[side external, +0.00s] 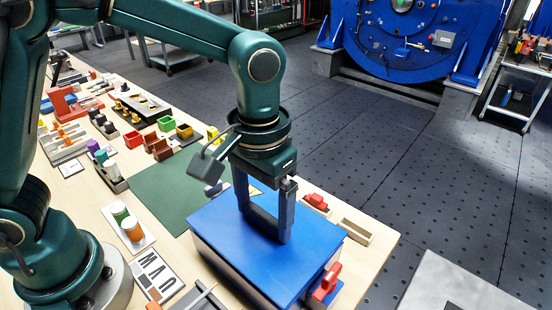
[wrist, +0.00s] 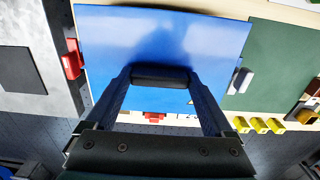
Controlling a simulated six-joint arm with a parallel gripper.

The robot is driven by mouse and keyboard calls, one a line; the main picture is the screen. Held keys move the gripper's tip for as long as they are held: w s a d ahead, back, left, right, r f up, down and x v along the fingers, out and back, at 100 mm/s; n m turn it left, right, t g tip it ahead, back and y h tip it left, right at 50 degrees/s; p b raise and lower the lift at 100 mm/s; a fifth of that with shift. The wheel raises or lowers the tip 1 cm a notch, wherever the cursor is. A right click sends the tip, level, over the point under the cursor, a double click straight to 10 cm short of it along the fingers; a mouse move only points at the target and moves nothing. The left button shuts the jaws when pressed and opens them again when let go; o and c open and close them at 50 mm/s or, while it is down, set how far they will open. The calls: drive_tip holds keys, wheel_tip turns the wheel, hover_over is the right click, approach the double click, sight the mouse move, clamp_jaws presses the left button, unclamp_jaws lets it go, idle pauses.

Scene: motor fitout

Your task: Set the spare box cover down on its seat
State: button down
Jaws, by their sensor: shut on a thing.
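The spare box cover (side external: 222,230) is a broad flat blue plate at the front of the bench; it also fills the upper middle of the wrist view (wrist: 160,35). My gripper (side external: 265,222) points down over it, shut on its dark handle (wrist: 160,79), with one finger at each end. The seat is hidden under the cover.
A green mat (side external: 160,190) lies left of the cover. Small bins (side external: 184,131), trays and a holder with green and orange cylinders (side external: 131,229) crowd the bench. An open wooden tray (side external: 357,232) sits near the bench's right edge. Dark floor lies beyond.

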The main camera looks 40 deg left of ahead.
sight(263, 214)
drive_tip(key=shift+f, duration=0.9)
unclamp_jaws()
drive_tip(key=shift+r, duration=2.6)
